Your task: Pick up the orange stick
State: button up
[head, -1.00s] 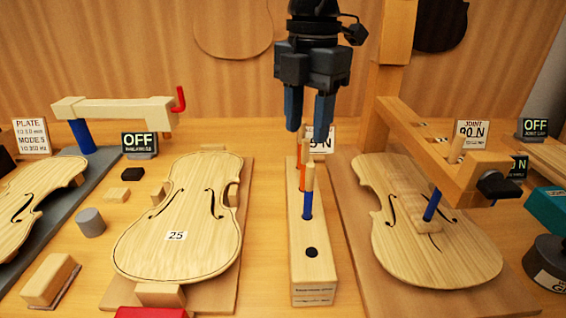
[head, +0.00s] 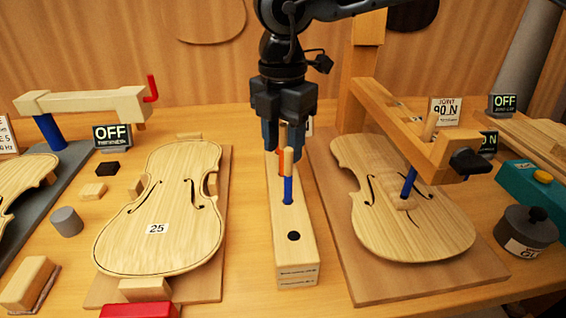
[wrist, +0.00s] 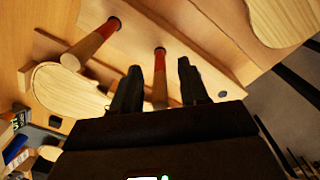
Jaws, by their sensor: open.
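The orange stick (head: 281,160) stands upright in a long wooden block (head: 296,262), mostly hidden behind a blue stick with a pale wooden top (head: 288,190). My gripper (head: 285,145) is open, pointing down over the far part of the block, its fingers around the sticks' tops in the picture. In the wrist view, an orange-red stick (wrist: 160,78) lies in the gap between the two open fingers (wrist: 160,88). I cannot tell whether they touch it. A second stick with a reddish band and pale end (wrist: 92,45) stands to the left, outside the fingers.
A violin plate (head: 165,215) lies left of the block. Another plate (head: 410,225) lies right, under a wooden clamp arm (head: 405,125) that stands close to my gripper. The block has an empty hole (head: 294,236) at its near end. A dark round pot (head: 526,230) stands far right.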

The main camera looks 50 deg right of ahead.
jog(key=shift+c, duration=0.2)
grip_shut()
jog(key=shift+r, duration=0.15)
dwell(0.3)
